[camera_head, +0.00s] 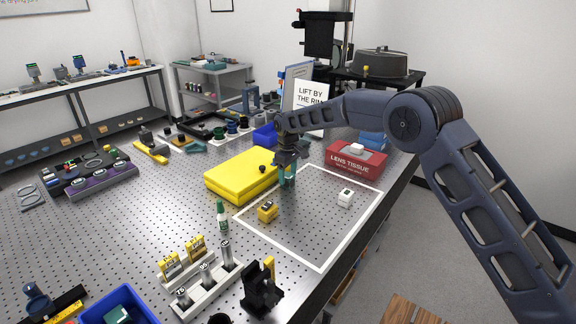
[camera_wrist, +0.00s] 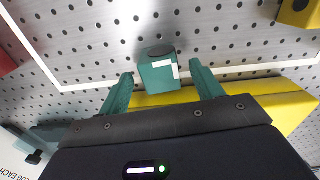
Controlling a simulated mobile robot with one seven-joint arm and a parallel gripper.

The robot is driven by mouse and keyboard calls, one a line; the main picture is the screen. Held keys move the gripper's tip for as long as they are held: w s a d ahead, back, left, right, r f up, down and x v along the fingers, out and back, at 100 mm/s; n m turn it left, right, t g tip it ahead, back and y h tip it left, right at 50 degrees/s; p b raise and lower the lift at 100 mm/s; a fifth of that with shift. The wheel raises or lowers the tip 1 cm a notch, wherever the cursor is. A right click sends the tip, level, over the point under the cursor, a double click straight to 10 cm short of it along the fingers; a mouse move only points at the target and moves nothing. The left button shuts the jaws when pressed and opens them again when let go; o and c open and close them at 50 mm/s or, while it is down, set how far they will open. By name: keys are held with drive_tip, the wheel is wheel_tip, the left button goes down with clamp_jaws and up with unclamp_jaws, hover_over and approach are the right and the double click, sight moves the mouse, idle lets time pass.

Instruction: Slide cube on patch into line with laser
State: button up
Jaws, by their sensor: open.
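My gripper (camera_head: 287,176) points down over the far left part of a white-outlined patch (camera_head: 320,268) on the perforated table. In the wrist view its teal fingers (camera_wrist: 162,78) are open. A teal cube (camera_wrist: 156,76) with a dark round top and a white corner mark lies between or just past the fingertips. I cannot tell whether they touch it. In the head view the gripper mostly hides that cube. A yellow cube (camera_head: 267,212) with a dark top stands on the patch's left side; it also shows in the wrist view (camera_wrist: 298,12). A white cube (camera_head: 345,198) stands to the right. No laser beam is visible.
A thick yellow slab (camera_head: 238,177) lies close left of my gripper. A green-capped bottle (camera_head: 222,215) stands left of the patch. The patch's near part is clear.

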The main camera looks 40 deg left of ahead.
drive_tip(key=shift+f, duration=0.85)
drive_tip(key=c, duration=1.2)
drive_tip(key=shift+d, duration=2.55)
drive_tip(key=o, duration=1.2)
wheel_tip(320, 180, up, 11)
